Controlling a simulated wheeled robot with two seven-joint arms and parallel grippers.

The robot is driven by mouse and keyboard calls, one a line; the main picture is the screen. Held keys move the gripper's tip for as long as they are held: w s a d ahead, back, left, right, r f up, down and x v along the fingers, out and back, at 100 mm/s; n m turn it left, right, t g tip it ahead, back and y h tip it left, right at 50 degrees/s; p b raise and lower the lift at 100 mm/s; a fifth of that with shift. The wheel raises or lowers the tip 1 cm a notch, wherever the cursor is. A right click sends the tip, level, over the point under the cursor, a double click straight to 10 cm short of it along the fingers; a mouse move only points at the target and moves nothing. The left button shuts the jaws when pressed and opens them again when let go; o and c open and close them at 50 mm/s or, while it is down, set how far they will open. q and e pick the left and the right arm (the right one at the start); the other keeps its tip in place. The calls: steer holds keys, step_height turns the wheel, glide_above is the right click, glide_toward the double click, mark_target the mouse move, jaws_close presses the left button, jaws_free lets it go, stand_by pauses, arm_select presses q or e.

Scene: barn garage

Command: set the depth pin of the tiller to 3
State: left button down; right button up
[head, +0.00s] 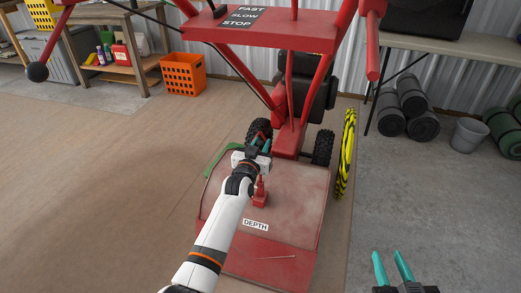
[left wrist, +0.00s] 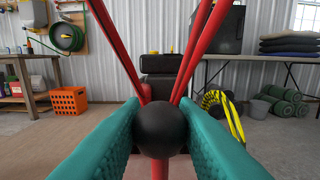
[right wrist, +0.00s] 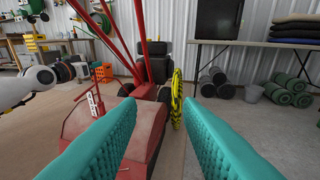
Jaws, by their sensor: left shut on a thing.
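The red tiller (head: 230,185) stands in the middle of the head view, with a white DEPTH label (head: 255,225) on its hood. A red depth post (head: 260,192) rises from the hood above the label; it also shows in the right wrist view (right wrist: 95,103), with a row of marks or holes too small to read. My left gripper (head: 262,145) is over the hood, shut on a black ball knob (left wrist: 162,130) with a red stem below it. Which depth number is set cannot be read. My right gripper (head: 393,266) is open and empty, right of the tiller.
The red handlebars and FAST/SLOW/STOP panel (head: 244,22) overhang the tiller. A yellow-black coil (head: 346,155) stands at its right. An orange crate (head: 183,74), a wooden shelf (head: 120,72), rolled mats (head: 408,105) and a grey bucket (head: 467,134) are farther back.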

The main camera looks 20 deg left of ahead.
arm_select(q)
steer(key=shift+r+p, duration=0.45)
steer(key=shift+r, duration=0.15)
steer(key=c, duration=1.3)
jaws_free()
steer(key=o, duration=1.3)
steer(key=shift+f, duration=0.1)
steer(key=shift+s+p, duration=0.5)
steer(key=shift+p, duration=0.05)
steer(key=shift+s+p, duration=1.7)
steer(key=shift+s, duration=0.05)
arm_select(e)
steer(key=shift+s+d+f+g+h, duration=0.85)
steer(key=shift+s+d+f+g, duration=0.55)
steer(key=shift+s+f+g, duration=1.5)
steer(key=shift+s+d+f+g+h, duration=0.85)
steer(key=shift+s+d+f+g, duration=0.85)
steer(key=shift+s+g, duration=2.05)
arm_select(q)
steer(key=shift+s+a+p, duration=0.1)
steer(key=shift+s+p, duration=0.9)
steer(key=shift+s, duration=0.05)
steer(key=shift+s+p, duration=0.8)
steer(key=shift+s, duration=0.4)
arm_select(e)
steer(key=s+a+x, duration=0.1)
steer(key=x, duration=0.7)
steer(key=shift+f+m, duration=0.25)
steer(key=shift+m, duration=0.05)
steer(key=shift+t, duration=0.25)
